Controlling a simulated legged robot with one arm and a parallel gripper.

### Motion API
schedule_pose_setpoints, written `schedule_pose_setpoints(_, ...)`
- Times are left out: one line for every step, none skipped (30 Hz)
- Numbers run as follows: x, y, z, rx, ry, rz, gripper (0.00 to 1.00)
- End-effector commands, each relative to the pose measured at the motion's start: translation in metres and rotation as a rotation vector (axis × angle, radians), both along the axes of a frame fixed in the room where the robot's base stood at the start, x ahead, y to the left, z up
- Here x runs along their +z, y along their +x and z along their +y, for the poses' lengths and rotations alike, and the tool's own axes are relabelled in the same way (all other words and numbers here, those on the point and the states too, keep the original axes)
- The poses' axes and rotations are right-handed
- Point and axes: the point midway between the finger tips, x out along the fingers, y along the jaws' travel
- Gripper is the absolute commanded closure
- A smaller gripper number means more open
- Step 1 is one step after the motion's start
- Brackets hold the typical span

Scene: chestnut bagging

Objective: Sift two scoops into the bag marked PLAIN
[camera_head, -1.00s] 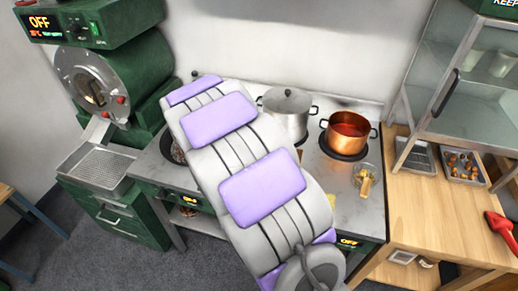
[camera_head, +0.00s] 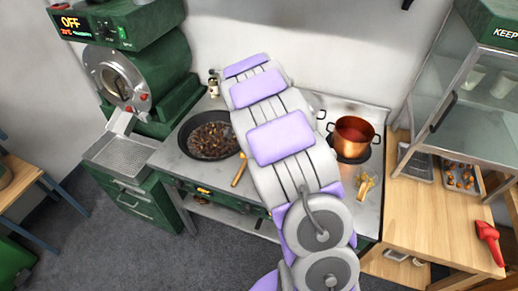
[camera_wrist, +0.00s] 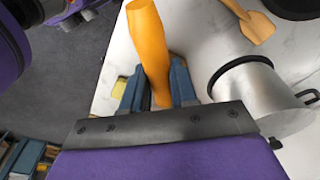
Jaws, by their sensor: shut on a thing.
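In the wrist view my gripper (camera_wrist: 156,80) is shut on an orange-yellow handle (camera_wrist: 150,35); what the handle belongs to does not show. In the head view my arm hides my gripper. A black pan (camera_head: 212,135) full of dark brown chestnuts sits on the left of the stove. A red scoop (camera_head: 488,240) lies on the wooden counter at the right. No bag marked PLAIN is in view.
A copper pot (camera_head: 352,138) with red contents stands on the stove's right side. A steel pot (camera_wrist: 258,98) is close to my gripper. A tray (camera_head: 476,188) of chestnuts is under the glass cabinet (camera_head: 470,122).

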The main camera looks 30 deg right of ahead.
Motion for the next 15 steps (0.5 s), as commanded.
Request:
schedule_pose_setpoints(0.000,0.000,-0.001,-0.004,0.029,-0.005,1.00)
schedule_pose_setpoints(-0.001,0.000,-0.002,-0.004,0.048,-0.010,1.00)
schedule_pose_setpoints(-0.001,0.000,-0.003,-0.003,0.072,-0.013,1.00)
schedule_pose_setpoints(-0.001,0.000,-0.004,-0.004,0.091,-0.018,1.00)
schedule_pose_setpoints(-0.002,0.000,-0.005,-0.003,0.108,-0.021,1.00)
schedule_pose_setpoints(-0.002,0.000,-0.006,-0.003,0.134,-0.027,1.00)
schedule_pose_setpoints(-0.003,0.000,-0.006,-0.003,0.153,-0.030,1.00)
schedule_pose_setpoints(-0.003,0.000,-0.007,-0.002,0.173,-0.032,1.00)
schedule_pose_setpoints(-0.003,0.000,-0.008,-0.003,0.201,-0.037,1.00)
schedule_pose_setpoints(-0.003,0.000,-0.009,-0.002,0.219,-0.040,1.00)
schedule_pose_setpoints(-0.001,0.000,-0.011,-0.004,0.241,-0.046,1.00)
schedule_pose_setpoints(0.003,0.000,-0.013,-0.003,0.268,-0.051,1.00)
schedule_pose_setpoints(0.006,-0.001,-0.015,-0.004,0.291,-0.054,1.00)
schedule_pose_setpoints(0.008,-0.002,-0.016,-0.003,0.314,-0.057,1.00)
schedule_pose_setpoints(0.011,-0.001,-0.019,-0.003,0.342,-0.064,1.00)
